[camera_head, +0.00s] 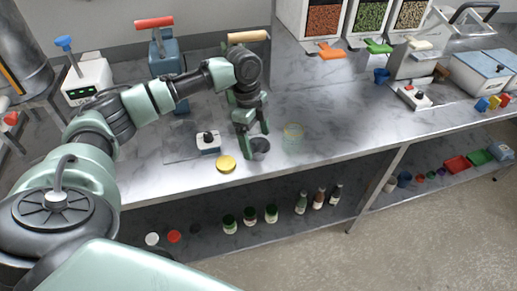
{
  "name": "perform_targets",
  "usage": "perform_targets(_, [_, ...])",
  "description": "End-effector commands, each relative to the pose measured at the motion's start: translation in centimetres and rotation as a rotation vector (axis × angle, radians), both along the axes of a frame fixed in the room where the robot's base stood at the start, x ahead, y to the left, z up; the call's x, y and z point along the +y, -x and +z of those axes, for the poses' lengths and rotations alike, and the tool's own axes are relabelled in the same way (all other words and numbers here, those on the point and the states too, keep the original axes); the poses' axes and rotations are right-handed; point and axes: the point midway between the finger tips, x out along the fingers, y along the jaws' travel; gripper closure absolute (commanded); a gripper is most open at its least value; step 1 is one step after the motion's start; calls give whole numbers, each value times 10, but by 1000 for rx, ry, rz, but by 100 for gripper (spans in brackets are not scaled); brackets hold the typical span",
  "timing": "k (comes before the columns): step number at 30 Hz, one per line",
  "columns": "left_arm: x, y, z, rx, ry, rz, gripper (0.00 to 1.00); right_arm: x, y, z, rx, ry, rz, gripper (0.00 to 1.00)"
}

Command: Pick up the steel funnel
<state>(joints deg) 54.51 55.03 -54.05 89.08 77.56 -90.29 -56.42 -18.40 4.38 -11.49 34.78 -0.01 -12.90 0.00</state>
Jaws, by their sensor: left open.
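A small dark grey steel cup shape, which looks like the funnel (261,148), sits on the steel bench top near its front edge. My left gripper (254,144) points down right over it, its fingers apart on either side of the funnel's upper part as seen from here. The left gripper is open. Whether a finger touches the funnel I cannot tell, and the fingers hide part of it. My right gripper is out of view.
A yellow lid (226,163) lies left of the funnel, with a small scale-like device (208,142) behind it. The bench further right is clear up to a switch box (414,97).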

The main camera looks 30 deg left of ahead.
Motion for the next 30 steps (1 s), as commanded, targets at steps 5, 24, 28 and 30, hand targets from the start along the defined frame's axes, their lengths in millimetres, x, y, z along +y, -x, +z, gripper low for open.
perform_targets(5, [-3,1,-25,3,0,1,11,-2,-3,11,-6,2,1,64])
perform_targets(24, [-5,1,-34,0,0,0,79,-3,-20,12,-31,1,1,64])
perform_targets(28, [-5,1,-34,0,0,0,79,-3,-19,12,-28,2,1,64])
perform_targets(30, [-5,0,-32,-1,0,0,79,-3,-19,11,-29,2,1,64])
